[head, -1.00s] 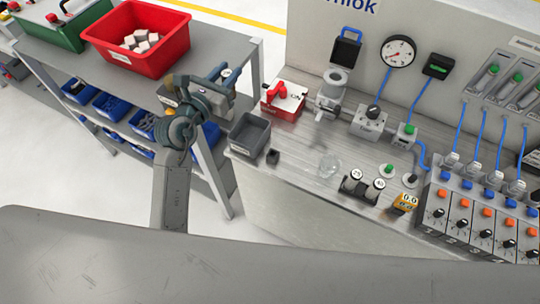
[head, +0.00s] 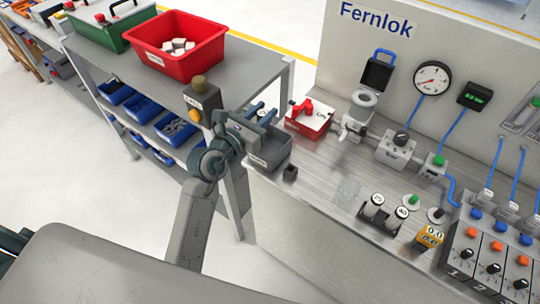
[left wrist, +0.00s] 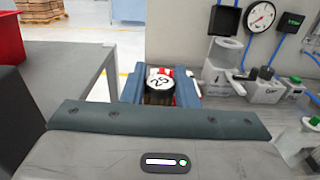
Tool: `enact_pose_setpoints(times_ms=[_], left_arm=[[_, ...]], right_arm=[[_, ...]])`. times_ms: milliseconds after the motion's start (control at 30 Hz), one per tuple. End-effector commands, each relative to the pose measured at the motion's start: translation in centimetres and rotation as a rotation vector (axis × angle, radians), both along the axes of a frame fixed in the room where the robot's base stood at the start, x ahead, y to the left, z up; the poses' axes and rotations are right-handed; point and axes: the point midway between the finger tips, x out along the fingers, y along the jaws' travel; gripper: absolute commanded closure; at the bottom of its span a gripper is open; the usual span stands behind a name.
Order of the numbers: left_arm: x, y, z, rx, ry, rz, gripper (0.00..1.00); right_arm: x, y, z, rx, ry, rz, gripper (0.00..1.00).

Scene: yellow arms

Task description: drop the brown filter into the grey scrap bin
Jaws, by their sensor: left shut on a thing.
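The brown filter (left wrist: 158,97), with a white top marked 25, sits between the two blue fingers in the left wrist view. My left gripper (head: 264,112) is shut on it. In the head view only a little of the filter shows between the fingers. The grey scrap bin (head: 284,158) stands at the left end of the bench. The gripper is at the bin's back left side in the picture and covers part of its rim. I cannot tell if the filter is over the opening. My right gripper is not in view.
A red box (head: 309,119) and a clear-bowled device (head: 361,108) stand behind the bin. A holder with two filters (head: 382,213) stands further right. The shelf at left carries a red bin (head: 176,60) with white pieces.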

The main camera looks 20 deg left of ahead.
Motion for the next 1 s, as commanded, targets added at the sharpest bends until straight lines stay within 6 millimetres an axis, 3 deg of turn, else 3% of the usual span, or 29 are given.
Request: enact_pose_setpoints(times_ms=[267,300,433,767,1000], left_arm=[[0.0,0.0,-0.2,0.0,0.0,0.0,0.95],[0.0,0.0,-0.2,0.0,0.0,0.0,0.72],[0.0,0.0,-0.2,0.0,0.0,0.0,0.48],[-0.3,0.1,-0.3,0.001,0.0,0.0,0.48],[-3.8,1.5,-0.5,0.006,0.001,-0.001,0.48]], right_arm=[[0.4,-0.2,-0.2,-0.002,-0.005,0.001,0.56],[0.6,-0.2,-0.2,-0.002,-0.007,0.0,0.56],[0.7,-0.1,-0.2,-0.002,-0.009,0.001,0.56],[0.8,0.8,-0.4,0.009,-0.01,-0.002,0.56],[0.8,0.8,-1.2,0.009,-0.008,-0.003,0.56]])
